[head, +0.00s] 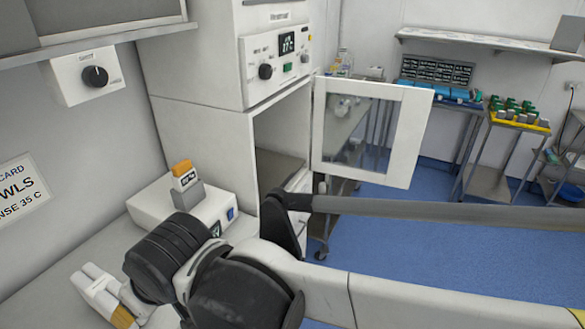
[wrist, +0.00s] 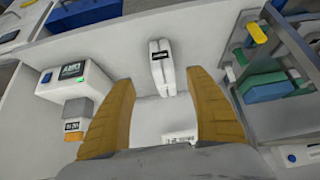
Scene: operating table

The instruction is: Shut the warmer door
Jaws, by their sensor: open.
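The warmer is a tall white cabinet (head: 200,140) with a dial and a display on its control panel (head: 275,65). Its white-framed door (head: 401,140), with a clear window, stands wide open to the right in the head view, baring the compartment and its dark shelf (head: 277,168). My gripper (wrist: 160,79) shows two orange fingers spread apart in the wrist view, with nothing held between them. In the head view only a bit of orange shows at lower left, beside my dark arm, well away from the door. The door is not identifiable in the wrist view.
A white device (head: 150,205) with an orange-topped grey block (head: 186,178) stands before the warmer. White packs (head: 97,287) lie on the counter near my gripper. A grey rail (head: 440,210) crosses below the door. Blue floor and a yellow-topped cart (head: 518,122) lie beyond.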

